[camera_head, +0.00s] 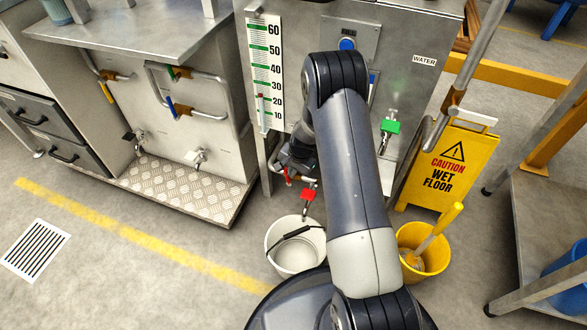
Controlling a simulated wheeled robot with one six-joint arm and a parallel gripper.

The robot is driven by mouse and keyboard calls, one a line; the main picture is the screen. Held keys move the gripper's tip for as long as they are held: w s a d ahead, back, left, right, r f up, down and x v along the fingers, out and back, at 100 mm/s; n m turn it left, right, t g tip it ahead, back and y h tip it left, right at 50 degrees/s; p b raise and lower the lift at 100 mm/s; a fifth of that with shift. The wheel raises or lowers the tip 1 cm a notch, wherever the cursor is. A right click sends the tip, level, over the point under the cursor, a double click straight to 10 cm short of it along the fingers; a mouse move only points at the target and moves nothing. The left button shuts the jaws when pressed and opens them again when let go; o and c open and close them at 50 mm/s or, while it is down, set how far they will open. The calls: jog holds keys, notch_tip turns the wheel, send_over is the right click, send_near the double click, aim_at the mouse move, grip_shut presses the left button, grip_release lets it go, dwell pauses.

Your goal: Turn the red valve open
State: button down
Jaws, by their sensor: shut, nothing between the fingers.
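The red valve (308,194) is a small red handle on a tap low on the front of the steel water unit (415,95). It hangs above a white bucket (283,258). My arm reaches forward over the middle of the picture and covers part of the unit's front. My gripper (291,171) is at the unit's lower front, just up and left of the red valve, partly hidden by my arm. It is shut and empty. Whether it touches the valve I cannot tell.
A green-handled valve (390,126) sits on the unit to the right. A yellow bucket (432,248) with a brush and a wet-floor sign (449,168) stand on the right. A scale (264,75) is on the unit's left. The floor at left is clear around a drain grate (35,251).

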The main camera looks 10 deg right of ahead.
jog(key=a+h+p, duration=0.1)
jog(key=p, duration=0.1)
jog(key=w+g+p, duration=0.1)
jog(key=p, duration=0.1)
jog(key=shift+a+r+h, duration=0.25)
jog(key=shift+a+h, duration=0.15)
jog(key=w+a+f+g+h+b, duration=0.2)
jog(key=a+f+b, duration=0.4)
jog(key=b, duration=0.5)
jog(key=w+h, duration=0.1)
jog(key=w, duration=0.1)
jog(key=shift+w+a+h, duration=0.3)
jog(key=shift+a+f+b, duration=0.15)
jog(key=shift+f+b, duration=0.2)
jog(key=shift+f, duration=0.05)
jog(key=shift+r, duration=0.1)
